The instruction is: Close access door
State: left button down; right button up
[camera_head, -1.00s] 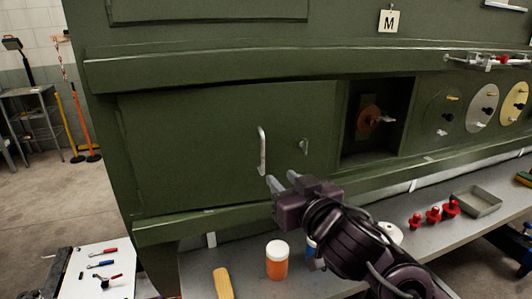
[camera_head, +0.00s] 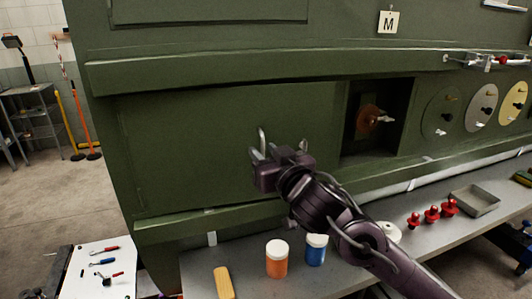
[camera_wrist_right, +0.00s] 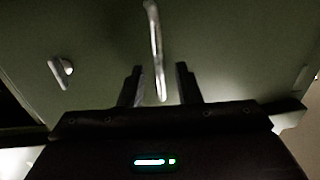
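The green access door (camera_head: 195,150) fills the left of the fuselage side. Whether it is fully flush with its frame I cannot tell. Its light metal handle (camera_head: 262,138) stands upright, its lower part hidden by my right gripper (camera_head: 278,151). In the right wrist view the handle (camera_wrist_right: 155,45) reaches down between the two fingers of the right gripper (camera_wrist_right: 160,82), which are open with a gap on both sides. A small latch knob (camera_wrist_right: 61,72) shows left of the handle. My left gripper is not in view.
An open recess with an orange-brown fitting (camera_head: 368,119) lies right of the door. The bench (camera_head: 350,270) below holds an orange jar (camera_head: 277,260), a blue jar (camera_head: 316,250), a yellow-handled item (camera_head: 223,283), red parts (camera_head: 432,214) and a metal tray (camera_head: 475,201).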

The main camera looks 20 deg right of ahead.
jog(key=shift+c, duration=0.4)
grip_shut()
jog(key=shift+w+d+r, duration=0.1)
jog(key=shift+w, duration=0.25)
jog(key=shift+w+d+p, duration=0.2)
jog(key=shift+w+p, duration=0.25)
jog(key=shift+w, duration=0.7)
